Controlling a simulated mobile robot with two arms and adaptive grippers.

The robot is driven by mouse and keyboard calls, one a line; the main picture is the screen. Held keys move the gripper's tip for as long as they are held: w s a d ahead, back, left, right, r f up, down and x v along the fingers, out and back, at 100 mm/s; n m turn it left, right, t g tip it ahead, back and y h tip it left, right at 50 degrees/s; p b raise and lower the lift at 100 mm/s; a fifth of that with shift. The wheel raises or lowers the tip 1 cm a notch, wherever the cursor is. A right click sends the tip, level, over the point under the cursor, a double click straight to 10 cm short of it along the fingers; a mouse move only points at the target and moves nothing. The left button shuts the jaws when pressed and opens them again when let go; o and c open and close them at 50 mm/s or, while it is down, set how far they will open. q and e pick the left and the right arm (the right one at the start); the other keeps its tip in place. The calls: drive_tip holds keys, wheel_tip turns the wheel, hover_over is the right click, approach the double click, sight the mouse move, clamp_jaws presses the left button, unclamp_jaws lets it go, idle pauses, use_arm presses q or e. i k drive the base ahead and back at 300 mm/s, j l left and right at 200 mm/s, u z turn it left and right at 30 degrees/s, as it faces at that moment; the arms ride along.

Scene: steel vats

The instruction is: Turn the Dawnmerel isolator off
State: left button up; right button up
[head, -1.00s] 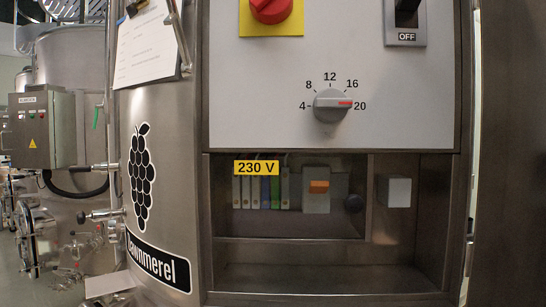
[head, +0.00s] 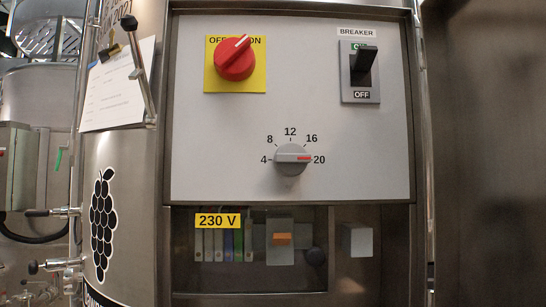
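The isolator is a red rotary knob (head: 235,60) on a yellow plate (head: 258,82) at the upper left of the white panel. The plate's top edge reads OFF on the left and ON on the right, partly covered by the knob. The knob's white mark points up and to the right, toward ON. The Dawnmerel vat (head: 130,180) with its black grape emblem (head: 103,225) stands at the left; its name band is mostly cut off at the bottom. Neither of my grippers shows in the head view.
A black breaker lever (head: 363,66) stands up, at the ON side. A grey dial (head: 291,158) points to 20. A clipboard (head: 120,85) hangs on the vat.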

sight(234, 60)
drive_tip(key=k+l+u, duration=0.1)
drive_tip(key=l+u, duration=0.15)
drive_tip(key=k+l+u, duration=0.1)
drive_tip(key=l+u, duration=0.15)
drive_tip(key=k+l+u, duration=0.2)
drive_tip(key=l, duration=0.2)
drive_tip(key=l+u, duration=0.15)
drive_tip(key=l, duration=0.25)
